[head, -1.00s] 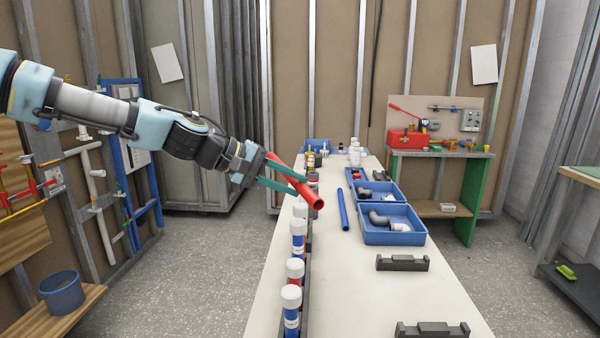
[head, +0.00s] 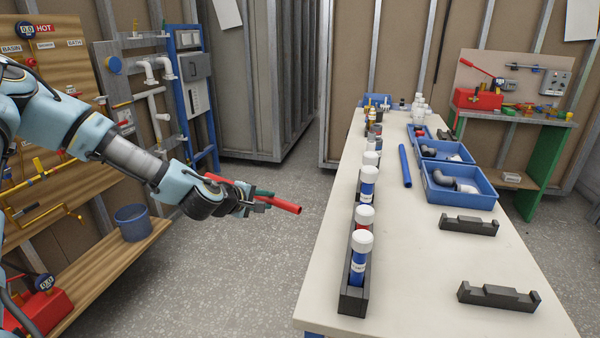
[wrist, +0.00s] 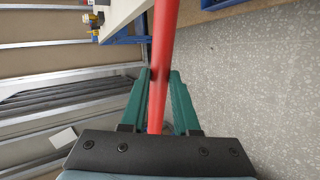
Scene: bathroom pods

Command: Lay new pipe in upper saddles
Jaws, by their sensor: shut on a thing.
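A red pipe (head: 284,206) is held in my gripper (head: 262,197), out over the floor between the left wall board and the workbench. In the head view it slopes slightly down to the right, and both its ends stick out past the fingers. In the wrist view the red pipe (wrist: 164,45) runs up between the green fingers of my gripper (wrist: 160,75), which are shut on it. The wooden wall board (head: 75,62) at the left has labels and yellow pipework. I cannot clearly make out upper saddles; my arm hides part of the board.
The workbench (head: 400,285) carries a rack of white-capped bottles (head: 357,260), a blue pipe (head: 404,165), blue bins (head: 480,197) and two black notched blocks (head: 469,225) (head: 498,295). A blue bucket (head: 132,222) stands on the low wooden shelf. The floor between is clear.

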